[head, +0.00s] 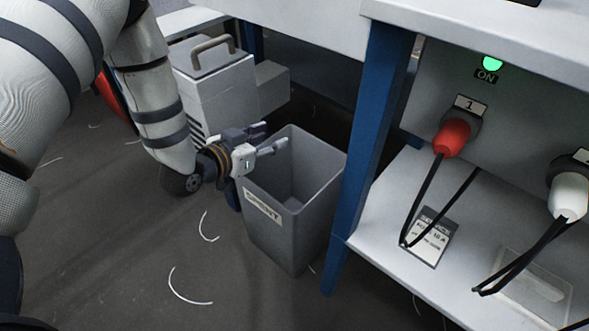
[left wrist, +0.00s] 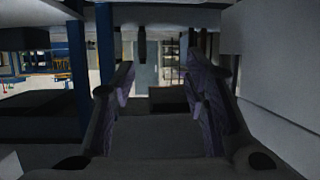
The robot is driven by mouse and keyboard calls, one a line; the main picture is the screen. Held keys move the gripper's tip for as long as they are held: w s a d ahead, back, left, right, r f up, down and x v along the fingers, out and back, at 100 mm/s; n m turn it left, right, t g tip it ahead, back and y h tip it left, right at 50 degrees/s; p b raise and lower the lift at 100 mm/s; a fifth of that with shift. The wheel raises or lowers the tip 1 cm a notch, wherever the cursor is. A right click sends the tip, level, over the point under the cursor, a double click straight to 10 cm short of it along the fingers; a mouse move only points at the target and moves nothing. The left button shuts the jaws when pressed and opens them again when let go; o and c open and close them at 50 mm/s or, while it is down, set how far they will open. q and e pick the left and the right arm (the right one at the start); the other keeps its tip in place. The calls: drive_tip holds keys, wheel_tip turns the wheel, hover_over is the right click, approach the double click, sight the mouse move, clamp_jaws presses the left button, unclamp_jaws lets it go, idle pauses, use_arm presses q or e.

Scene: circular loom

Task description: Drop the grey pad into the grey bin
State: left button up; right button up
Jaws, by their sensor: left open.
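The grey bin (head: 290,215) stands on the dark floor, open at the top, with a worn label on its front. My left gripper (head: 274,137) is over the bin's back left rim, with its fingers spread and pointing right. In the left wrist view, its two fingers (left wrist: 163,95) are apart, and I see nothing held between them. I cannot make out the grey pad in either view. The visible part of the bin's inside is plain grey, and its bottom is partly hidden. My right gripper is not in view.
A light grey box with a handle (head: 215,85) stands behind the gripper. A blue table leg (head: 372,130) is close to the bin's right side. A white shelf (head: 385,235) with a red plug (head: 452,137) and cables is at the right. White thread scraps lie on the floor.

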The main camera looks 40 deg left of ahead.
use_arm(q)
drive_tip(key=shift+v, duration=2.4)
